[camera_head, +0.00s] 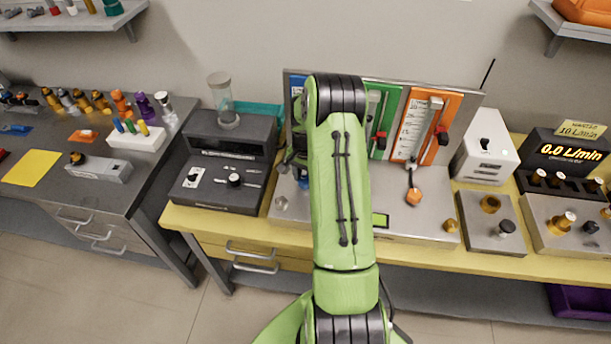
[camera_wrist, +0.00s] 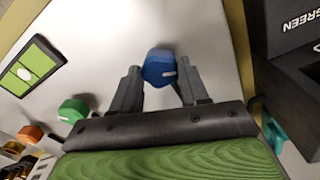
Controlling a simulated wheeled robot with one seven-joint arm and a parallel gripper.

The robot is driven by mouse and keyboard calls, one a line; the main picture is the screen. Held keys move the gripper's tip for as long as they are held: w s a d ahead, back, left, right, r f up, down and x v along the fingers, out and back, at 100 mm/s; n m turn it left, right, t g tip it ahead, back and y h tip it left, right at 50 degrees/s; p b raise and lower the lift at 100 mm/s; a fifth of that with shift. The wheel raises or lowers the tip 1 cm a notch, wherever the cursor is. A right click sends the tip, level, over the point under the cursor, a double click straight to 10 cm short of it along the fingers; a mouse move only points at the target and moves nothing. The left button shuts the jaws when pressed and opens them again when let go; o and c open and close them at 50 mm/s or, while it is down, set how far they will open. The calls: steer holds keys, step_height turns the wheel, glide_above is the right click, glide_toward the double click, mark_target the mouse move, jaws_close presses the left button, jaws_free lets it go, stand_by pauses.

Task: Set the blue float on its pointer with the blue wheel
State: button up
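Beside the arm stand the green panel (camera_head: 381,120) and orange panel (camera_head: 424,128), with an orange wheel (camera_head: 413,196) below. A green wheel (camera_wrist: 73,110) lies left of the blue one. A dark box (camera_head: 225,160) stands left; a white box (camera_head: 484,160) stands right.

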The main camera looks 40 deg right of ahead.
steer(key=c, duration=0.4)
steer(key=shift+n, duration=0.4)
steer(key=n+b, duration=0.1)
steer(key=n, duration=0.3)
steer(key=shift+n, duration=0.4)
steer(key=n+b, duration=0.1)
steer(key=n, duration=0.4)
steer(key=shift+b, duration=0.3)
steer(key=n+b, duration=0.1)
steer(key=n, duration=0.5)
steer(key=shift+n, duration=0.3)
steer(key=n+b, duration=0.1)
steer(key=n, duration=0.4)
steer(key=shift+w, duration=0.1)
steer(key=shift+n, duration=0.3)
